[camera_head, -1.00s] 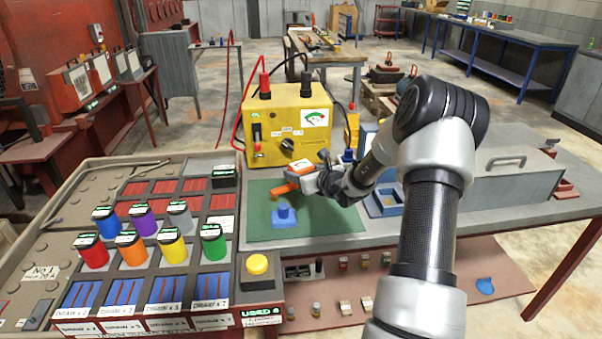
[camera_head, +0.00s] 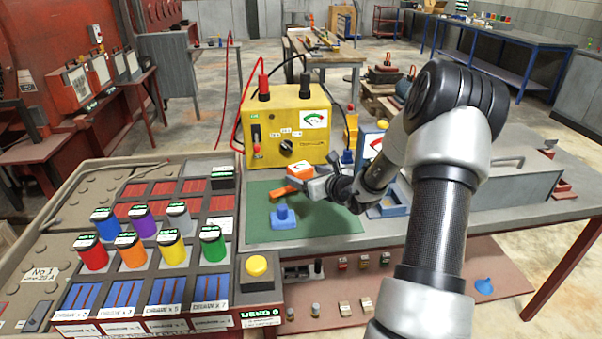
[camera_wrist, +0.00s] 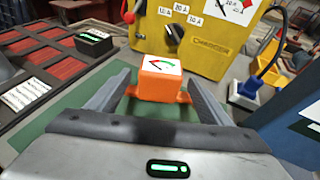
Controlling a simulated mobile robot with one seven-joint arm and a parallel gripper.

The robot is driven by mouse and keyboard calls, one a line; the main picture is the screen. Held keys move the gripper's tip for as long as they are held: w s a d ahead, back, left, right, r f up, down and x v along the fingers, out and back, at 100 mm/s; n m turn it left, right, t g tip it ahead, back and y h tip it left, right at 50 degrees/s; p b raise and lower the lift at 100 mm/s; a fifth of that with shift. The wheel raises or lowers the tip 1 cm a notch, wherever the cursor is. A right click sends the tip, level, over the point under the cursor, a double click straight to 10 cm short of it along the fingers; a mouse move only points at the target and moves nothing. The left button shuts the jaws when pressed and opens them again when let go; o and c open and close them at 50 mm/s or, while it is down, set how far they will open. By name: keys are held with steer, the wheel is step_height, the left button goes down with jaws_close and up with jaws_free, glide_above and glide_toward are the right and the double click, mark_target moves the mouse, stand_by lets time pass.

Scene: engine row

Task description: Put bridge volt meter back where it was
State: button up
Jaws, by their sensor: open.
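A small orange meter (camera_head: 301,172) with a white dial face sits at the back of the green mat (camera_head: 258,228). It also shows in the wrist view (camera_wrist: 160,85), upright, with orange feet at its sides. I see no name on it, so I cannot tell if it is the bridge volt meter. My gripper (camera_head: 312,186) is open and low over the mat. In the wrist view its fingers (camera_wrist: 157,92) point at the orange meter, one on each side, with gaps visible. A blue meter (camera_head: 374,145) with a dial stands to the right, partly behind my arm.
A yellow test box (camera_head: 285,130) with cables stands just behind the mat. A blue knobbed piece (camera_head: 283,218) stands on the mat in front. A tray of coloured cylinders (camera_head: 132,252) is at left. A grey box (camera_head: 513,178) is at right.

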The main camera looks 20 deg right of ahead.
steer(key=a+v, duration=0.1)
steer(key=v, duration=0.6)
steer(key=shift+s+d, duration=0.25)
steer(key=shift+d, duration=0.25)
steer(key=shift+a+r, duration=0.1)
